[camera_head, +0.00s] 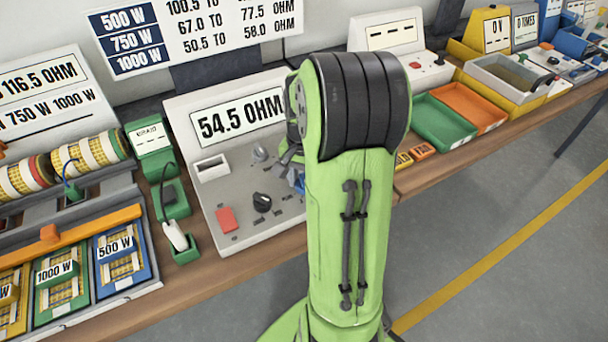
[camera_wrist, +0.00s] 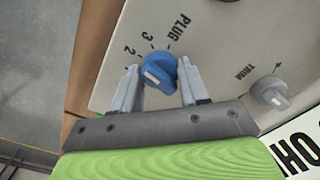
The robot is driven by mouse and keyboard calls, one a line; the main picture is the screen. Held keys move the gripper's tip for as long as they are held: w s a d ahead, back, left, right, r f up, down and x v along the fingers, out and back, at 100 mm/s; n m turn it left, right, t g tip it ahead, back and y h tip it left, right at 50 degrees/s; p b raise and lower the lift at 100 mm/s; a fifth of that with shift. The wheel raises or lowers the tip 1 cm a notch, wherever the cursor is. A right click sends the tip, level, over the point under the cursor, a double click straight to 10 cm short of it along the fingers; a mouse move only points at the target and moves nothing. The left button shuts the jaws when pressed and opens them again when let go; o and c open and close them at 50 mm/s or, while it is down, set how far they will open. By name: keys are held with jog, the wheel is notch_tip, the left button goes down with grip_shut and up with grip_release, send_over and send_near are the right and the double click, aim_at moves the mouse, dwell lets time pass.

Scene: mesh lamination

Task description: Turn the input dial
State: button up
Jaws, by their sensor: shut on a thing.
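The input dial is a blue knob with a white mark; in the wrist view the dial (camera_wrist: 160,74) sits on the grey panel beside the printed labels 2, 3 and PLUG. My gripper (camera_wrist: 159,64) has one finger on each side of the dial and is shut on it. In the head view a small part of the blue dial (camera_head: 300,183) shows at the left edge of my green arm. My gripper (camera_head: 290,156) is mostly hidden there by the arm. The panel's display (camera_head: 240,117) reads 54.5 OHM.
A grey TRIM knob (camera_wrist: 271,92) is right of my gripper in the wrist view. In the head view, a black knob (camera_head: 261,203) and a red button (camera_head: 227,219) are on the panel. A green holder (camera_head: 184,253) with a probe stands left of it.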

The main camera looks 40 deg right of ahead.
jog(key=n+p, duration=0.1)
jog(key=n, duration=0.4)
jog(key=shift+n, duration=0.3)
jog(key=n+p, duration=0.1)
jog(key=n, duration=0.3)
jog(key=shift+n, duration=0.4)
jog(key=o, duration=1.1)
jog(key=shift+c, duration=0.2)
notch_tip(320, 180, up, 16)
jog(key=p, duration=0.5)
jog(key=shift+f, duration=0.15)
